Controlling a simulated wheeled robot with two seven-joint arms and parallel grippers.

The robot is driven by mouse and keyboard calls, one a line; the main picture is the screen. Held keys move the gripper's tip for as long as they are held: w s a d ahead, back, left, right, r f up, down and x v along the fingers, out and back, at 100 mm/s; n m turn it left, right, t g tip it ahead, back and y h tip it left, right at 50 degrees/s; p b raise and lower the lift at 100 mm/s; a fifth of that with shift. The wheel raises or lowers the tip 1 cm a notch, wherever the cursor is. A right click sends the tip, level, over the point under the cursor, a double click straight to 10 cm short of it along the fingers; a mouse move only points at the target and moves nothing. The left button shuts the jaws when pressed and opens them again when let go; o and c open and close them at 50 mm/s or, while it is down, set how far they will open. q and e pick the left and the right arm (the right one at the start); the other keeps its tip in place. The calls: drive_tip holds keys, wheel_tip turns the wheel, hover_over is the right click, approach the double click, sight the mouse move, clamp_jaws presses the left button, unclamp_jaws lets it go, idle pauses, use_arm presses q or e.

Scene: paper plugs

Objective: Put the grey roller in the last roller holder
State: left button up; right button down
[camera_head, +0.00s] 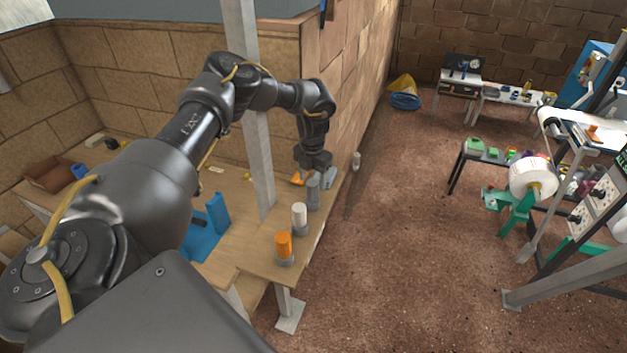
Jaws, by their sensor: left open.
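The grey roller (313,191) stands upright at the far end of a short row along the right edge of the wooden table. A grey base shows at its foot, but the image is too small to tell how deep it sits in a holder. The orange roller (284,245) and the white roller (299,215) stand nearer in the row, on grey round holders. My left gripper (313,170) points down just above the grey roller and is open. Whether its fingers flank the roller's top is hard to tell. My right gripper is not in view.
The wooden table (262,262) has a grey post (262,165) rising left of the row. A blue stand (212,228) is left of the post. Orange and grey small items lie near the gripper. A brick wall is behind; open floor (410,240) lies to the right.

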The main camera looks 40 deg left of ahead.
use_arm(q)
wheel_tip(320, 180, up, 11)
drive_tip(key=b, duration=0.3)
drive_tip(key=shift+r+b, duration=0.15)
drive_tip(key=shift+b, duration=0.15)
